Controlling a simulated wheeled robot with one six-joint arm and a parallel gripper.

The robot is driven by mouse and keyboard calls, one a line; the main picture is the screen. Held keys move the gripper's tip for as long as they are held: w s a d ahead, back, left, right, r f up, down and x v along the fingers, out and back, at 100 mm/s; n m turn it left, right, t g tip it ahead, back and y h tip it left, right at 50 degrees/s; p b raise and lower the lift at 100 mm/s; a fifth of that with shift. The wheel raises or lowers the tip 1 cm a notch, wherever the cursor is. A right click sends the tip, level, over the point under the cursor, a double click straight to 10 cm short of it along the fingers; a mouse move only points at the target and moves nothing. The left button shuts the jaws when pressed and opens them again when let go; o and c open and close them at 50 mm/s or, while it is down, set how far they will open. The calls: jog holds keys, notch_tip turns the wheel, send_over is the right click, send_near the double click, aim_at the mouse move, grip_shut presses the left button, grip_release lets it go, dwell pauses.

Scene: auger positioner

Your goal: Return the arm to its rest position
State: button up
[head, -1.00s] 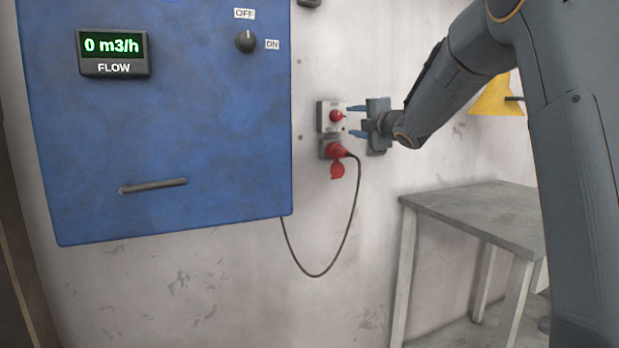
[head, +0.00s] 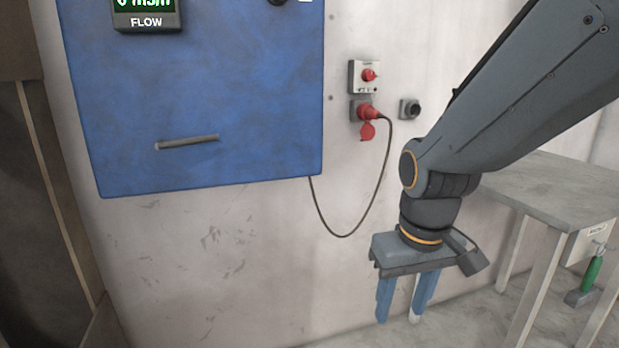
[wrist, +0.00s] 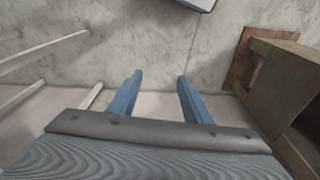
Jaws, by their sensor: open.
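My gripper (head: 402,312) points down in the head view, below and right of the blue cabinet. Its two blue fingers are apart with nothing between them. The wrist view also shows my gripper (wrist: 158,88) with both fingers spread over bare floor. My arm comes in from the upper right and bends down at the wrist. The gripper touches nothing that I can see.
The blue cabinet (head: 200,100) hangs on the wall at left. A red switch (head: 369,75) and a red plug (head: 367,112) with a hanging cable sit right of it.

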jog(key=s+a+m+g, duration=0.1)
jog(key=s+g, duration=0.1)
jog(key=s, duration=0.4)
jog(key=d+r+m+p, duration=0.1)
jog(key=d+r+p, duration=0.4)
jog(key=p, duration=0.7)
jog(key=shift+s+r+p, duration=0.15)
jog(key=shift+s+p, duration=0.1)
jog(key=shift+p, duration=0.15)
